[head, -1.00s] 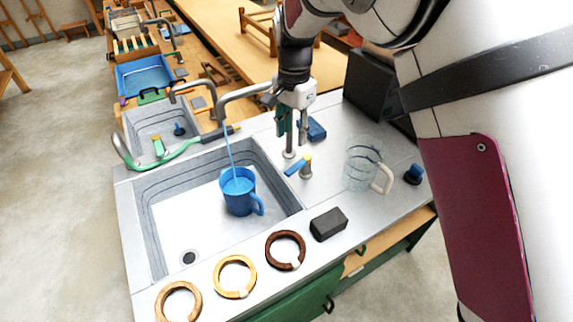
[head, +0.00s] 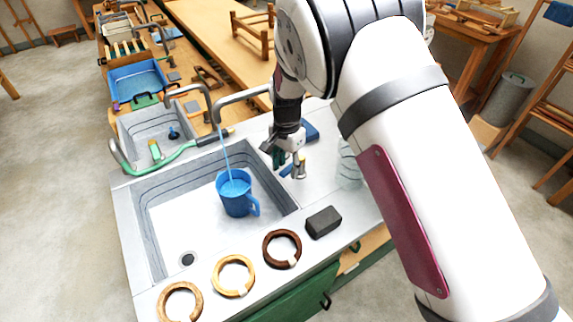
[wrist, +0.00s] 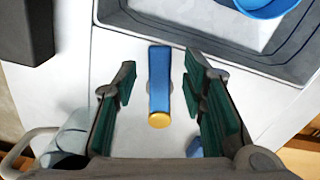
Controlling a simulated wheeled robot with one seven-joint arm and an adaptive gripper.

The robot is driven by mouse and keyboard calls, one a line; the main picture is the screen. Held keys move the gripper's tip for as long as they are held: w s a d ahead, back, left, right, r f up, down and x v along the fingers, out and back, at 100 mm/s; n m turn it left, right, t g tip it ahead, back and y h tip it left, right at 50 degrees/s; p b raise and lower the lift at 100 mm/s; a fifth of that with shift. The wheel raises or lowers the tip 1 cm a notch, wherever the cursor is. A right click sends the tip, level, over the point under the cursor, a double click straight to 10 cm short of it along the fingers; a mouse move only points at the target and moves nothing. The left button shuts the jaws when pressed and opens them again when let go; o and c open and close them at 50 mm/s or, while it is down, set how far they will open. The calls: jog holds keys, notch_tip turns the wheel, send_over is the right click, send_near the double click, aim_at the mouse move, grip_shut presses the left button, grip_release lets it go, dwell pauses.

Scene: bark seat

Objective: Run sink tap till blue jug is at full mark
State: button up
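The blue jug (head: 236,198) stands upright in the large sink under the tap spout (head: 243,97). A stream of water (head: 225,150) runs from the spout into the jug. I cannot make out its water level or full mark. The tap's blue lever with a yellow end (wrist: 159,90) lies between my open fingers in the wrist view. My gripper (wrist: 161,105) has a gap on both sides of the lever and holds nothing. In the head view my gripper (head: 281,157) is beside the lever, partly hiding it. The jug's rim also shows in the wrist view (wrist: 268,6).
A clear jug (head: 348,168) stands right of the tap, partly hidden by my arm. A dark block (head: 323,222) and several wooden rings, one dark (head: 281,249), lie along the front counter. A blue block (head: 311,131) lies behind my gripper.

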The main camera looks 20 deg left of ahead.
jog(key=shift+c, duration=0.5)
grip_shut()
jog(key=shift+w+a+m+b, duration=0.3)
jog(key=shift+a+m, duration=0.1)
jog(key=shift+m, duration=0.45)
jog(key=shift+w+a+m+b, duration=0.25)
jog(key=shift+a+m, duration=0.1)
jog(key=shift+m, duration=0.5)
jog(key=shift+o, duration=0.5)
grip_release()
